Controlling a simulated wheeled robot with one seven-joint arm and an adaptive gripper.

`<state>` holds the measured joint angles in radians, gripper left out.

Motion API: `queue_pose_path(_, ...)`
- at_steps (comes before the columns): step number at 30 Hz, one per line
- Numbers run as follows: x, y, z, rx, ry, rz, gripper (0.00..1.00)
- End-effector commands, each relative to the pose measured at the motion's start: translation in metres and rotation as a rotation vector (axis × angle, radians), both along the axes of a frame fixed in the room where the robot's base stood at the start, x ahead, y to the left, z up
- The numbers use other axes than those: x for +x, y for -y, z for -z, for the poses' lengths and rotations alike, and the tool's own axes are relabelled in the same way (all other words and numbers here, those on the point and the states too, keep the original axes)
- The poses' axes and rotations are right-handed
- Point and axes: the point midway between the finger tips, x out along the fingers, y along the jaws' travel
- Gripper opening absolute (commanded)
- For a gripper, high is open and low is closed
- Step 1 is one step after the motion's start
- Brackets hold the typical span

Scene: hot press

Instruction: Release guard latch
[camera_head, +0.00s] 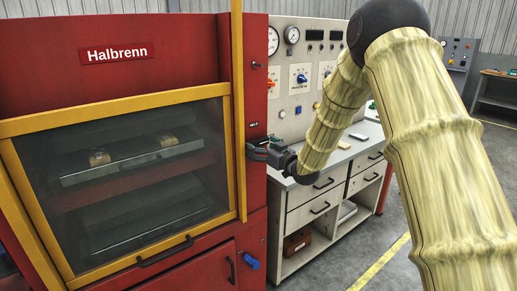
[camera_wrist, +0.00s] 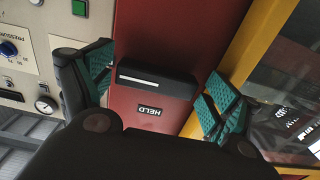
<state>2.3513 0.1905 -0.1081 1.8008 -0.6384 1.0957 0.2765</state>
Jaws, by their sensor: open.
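The guard latch is a black block with a white stripe (camera_wrist: 157,80) on the red press post in the wrist view. A label (camera_wrist: 149,110) reading HELD sits beside it. My gripper (camera_wrist: 160,75) is open, with one teal finger pad on each side of the latch and small gaps visible between. In the head view my gripper (camera_head: 260,149) is at the post just right of the guard, and hides most or all of the latch. The yellow-framed guard (camera_head: 120,97) is down over the press opening, with a dark see-through panel.
A control panel (camera_head: 300,75) with gauges and knobs stands right of the post. A workbench with drawers (camera_head: 325,195) is below my arm. The guard has a black handle (camera_head: 165,251) at its bottom. A blue-handled knob (camera_head: 250,261) sticks out low on the press.

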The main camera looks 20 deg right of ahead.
Motion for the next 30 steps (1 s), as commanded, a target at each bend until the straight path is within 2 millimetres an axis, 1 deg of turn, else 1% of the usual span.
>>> queue_pose_path(5,-0.012,0.005,-0.001,0.001,0.001,0.001,0.89)
queue_pose_path(8,-0.027,0.010,0.000,0.002,-0.002,0.001,0.89)
queue_pose_path(15,-0.069,0.025,-0.001,0.003,0.000,0.001,0.89)
queue_pose_path(21,-0.098,0.035,0.000,0.002,0.000,0.001,0.89)
queue_pose_path(25,-0.109,0.039,0.000,0.001,0.000,0.000,0.89)
queue_pose_path(30,-0.116,0.040,0.000,0.001,-0.001,-0.001,0.89)
